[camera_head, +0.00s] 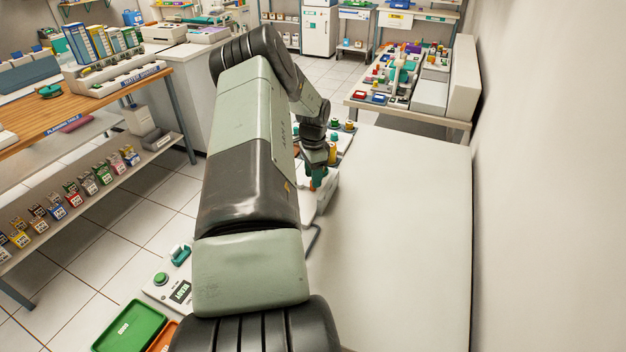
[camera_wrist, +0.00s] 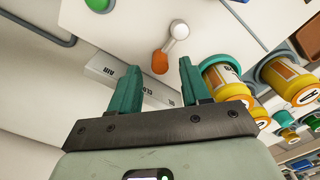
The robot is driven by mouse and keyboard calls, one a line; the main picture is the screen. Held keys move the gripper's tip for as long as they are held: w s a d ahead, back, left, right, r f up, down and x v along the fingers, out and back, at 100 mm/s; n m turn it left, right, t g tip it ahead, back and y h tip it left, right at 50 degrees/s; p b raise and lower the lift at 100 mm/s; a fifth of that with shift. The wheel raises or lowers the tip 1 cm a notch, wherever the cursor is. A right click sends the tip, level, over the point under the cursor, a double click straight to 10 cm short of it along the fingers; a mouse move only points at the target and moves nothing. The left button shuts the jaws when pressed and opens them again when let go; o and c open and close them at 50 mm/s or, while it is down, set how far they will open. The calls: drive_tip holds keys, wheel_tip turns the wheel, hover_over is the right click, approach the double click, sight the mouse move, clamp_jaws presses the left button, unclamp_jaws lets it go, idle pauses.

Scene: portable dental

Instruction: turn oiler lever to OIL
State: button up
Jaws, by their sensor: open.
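In the wrist view, the oiler lever (camera_wrist: 168,46) has an orange tip and a pale round pivot on a white housing (camera_wrist: 215,40). Its orange tip shows in the gap between the teal fingertips of my gripper (camera_wrist: 159,63), which is open. I cannot tell how far beyond the fingers the lever is; no contact is clear. A pale label strip (camera_wrist: 118,74) reads "AIR" and part of "CLO", partly behind the left finger.
Yellow-orange labelled bottles with teal rims (camera_wrist: 290,80) stand close to the right finger in the wrist view. A bent grey tube (camera_wrist: 38,28) is at the upper left. In the head view, the white bench top (camera_head: 405,235) is clear right of my arm.

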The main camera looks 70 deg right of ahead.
drive_tip(key=shift+f, duration=1.1)
clamp_jaws()
drive_tip(key=n, duration=0.1)
drive_tip(key=d+n, duration=0.1)
drive_tip(key=n, duration=0.1)
drive_tip(key=d+n, duration=0.1)
drive_tip(key=n, duration=0.1)
drive_tip(key=shift+w, duration=0.25)
drive_tip(key=shift+w+d+n, duration=0.2)
drive_tip(key=shift+n, duration=0.7)
drive_tip(key=shift+w+d+n, duration=0.2)
drive_tip(key=shift+n, duration=0.7)
drive_tip(key=shift+w+d+n, duration=0.2)
drive_tip(key=shift+n, duration=0.7)
drive_tip(key=shift+f, duration=0.1)
